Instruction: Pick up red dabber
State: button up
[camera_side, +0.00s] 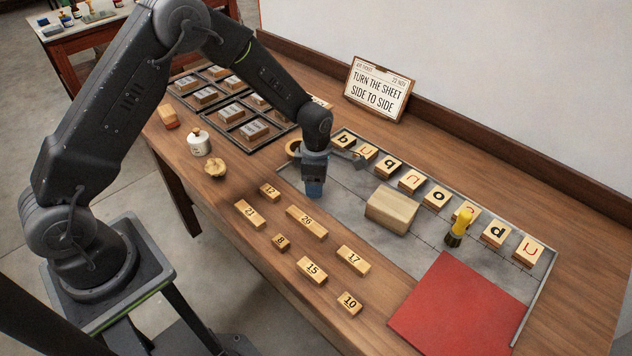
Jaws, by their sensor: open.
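I cannot make out a clearly red dabber. A dabber-like tool with a yellow handle (463,221) and dark base stands upright on the grey plate, in front of the row of letter tiles. A small wooden block with a reddish top (168,116) lies at the table's left edge; I cannot tell what it is. My gripper (315,187) points down over the left part of the grey plate, left of the wooden block and well apart from the yellow-handled tool. It is open; its fingertips look bluish, and it hides what is directly behind it.
The grey plate (345,205) carries a row of letter tiles (437,196) and a plain wooden block (391,209). A red sheet (455,305) lies at front right. Numbered wooden pieces (306,221), a white pot (199,142), a dark tray (221,82) and a sign (379,91) surround it.

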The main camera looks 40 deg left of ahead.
jog(key=shift+c, duration=0.5)
jog(key=c, duration=0.9)
jog(key=shift+c, duration=0.2)
